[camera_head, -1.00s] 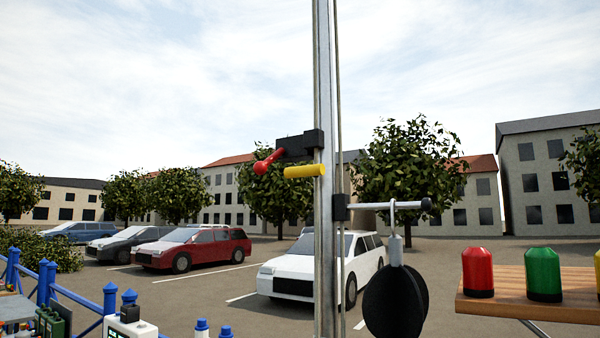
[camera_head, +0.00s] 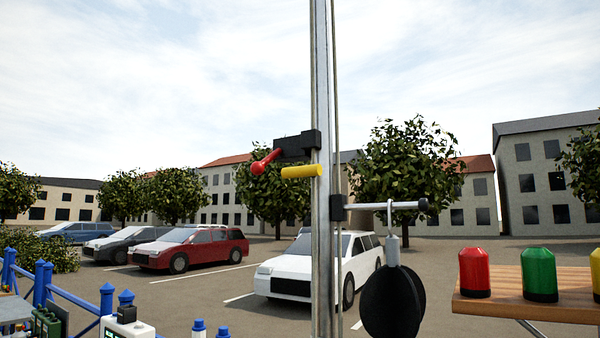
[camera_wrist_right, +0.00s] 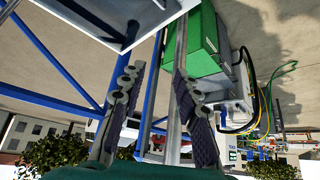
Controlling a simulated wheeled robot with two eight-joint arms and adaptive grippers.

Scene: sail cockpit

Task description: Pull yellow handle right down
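The yellow handle (camera_head: 301,171) is a short cylinder that sticks out level to the left from the upright metal post (camera_head: 323,240) in the head view. Just above it is a black block (camera_head: 297,146) with a red lever (camera_head: 265,162) slanting down to the left. Neither gripper shows in the head view. My right gripper (camera_wrist_right: 160,95) shows in the right wrist view, with its two dark ridged fingers spread apart and nothing between them. The yellow handle is not in the right wrist view. My left gripper is out of view.
A black ball shape (camera_head: 393,302) hangs from a rod (camera_head: 385,206) on the post's right. A wooden shelf (camera_head: 510,309) at right holds red, green and yellow pieces. In the right wrist view, a green box (camera_wrist_right: 198,45) and blue bars lie near my fingers.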

